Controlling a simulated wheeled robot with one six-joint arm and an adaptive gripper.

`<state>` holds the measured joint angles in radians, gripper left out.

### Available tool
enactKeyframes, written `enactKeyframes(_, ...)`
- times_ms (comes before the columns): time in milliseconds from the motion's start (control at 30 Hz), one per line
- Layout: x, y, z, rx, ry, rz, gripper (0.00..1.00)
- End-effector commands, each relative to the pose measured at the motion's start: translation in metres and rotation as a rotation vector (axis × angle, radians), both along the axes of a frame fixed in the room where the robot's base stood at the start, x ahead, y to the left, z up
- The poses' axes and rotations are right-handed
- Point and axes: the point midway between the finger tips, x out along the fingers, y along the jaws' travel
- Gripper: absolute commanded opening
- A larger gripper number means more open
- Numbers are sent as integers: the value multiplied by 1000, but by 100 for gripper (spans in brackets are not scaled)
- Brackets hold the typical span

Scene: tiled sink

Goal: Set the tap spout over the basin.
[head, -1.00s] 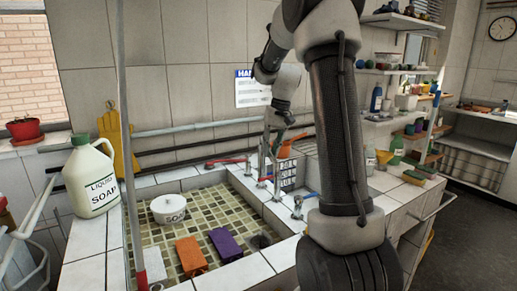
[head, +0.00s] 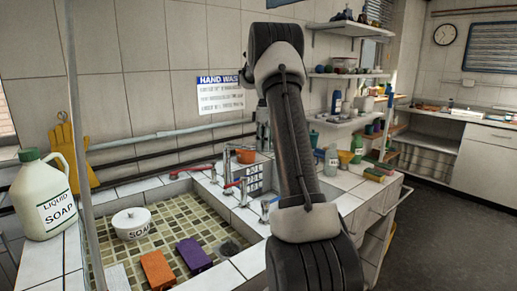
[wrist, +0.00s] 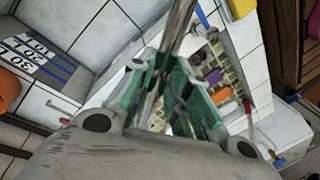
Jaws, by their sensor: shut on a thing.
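The metal tap spout (wrist: 178,35) runs up between my gripper's green-padded fingers in the wrist view. My gripper (wrist: 165,85) is shut on it. The tiled basin (wrist: 234,77) shows beyond the fingers, to the right of the spout. In the head view the basin (head: 180,218) lies left of my arm. Chrome tap parts (head: 227,165) stand at its back right edge. My arm hides most of my gripper and the held spout there. I cannot tell exactly how far the spout reaches over the basin.
In the basin are a white soap bowl (head: 131,223), an orange sponge (head: 157,269) and a purple sponge (head: 194,255). A soap jug (head: 42,200) stands at left. A red tap handle (head: 190,169) and a blue one (head: 276,199) stick out nearby. An orange pot (head: 246,155) stands behind.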

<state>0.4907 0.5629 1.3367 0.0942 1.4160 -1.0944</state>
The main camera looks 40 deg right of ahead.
Motion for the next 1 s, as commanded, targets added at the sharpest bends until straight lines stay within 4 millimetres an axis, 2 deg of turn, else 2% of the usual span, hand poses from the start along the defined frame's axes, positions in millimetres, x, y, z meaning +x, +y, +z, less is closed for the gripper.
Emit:
enactKeyframes(200, 21, -23, 0, -2, -3, 186, 0)
enactKeyframes(400, 37, -37, 0, -2, -3, 323, 0)
enactKeyframes(700, 52, -46, 0, -1, -2, 437, 0)
enactKeyframes(1000, 55, -48, 1, -1, -2, 464, 0)
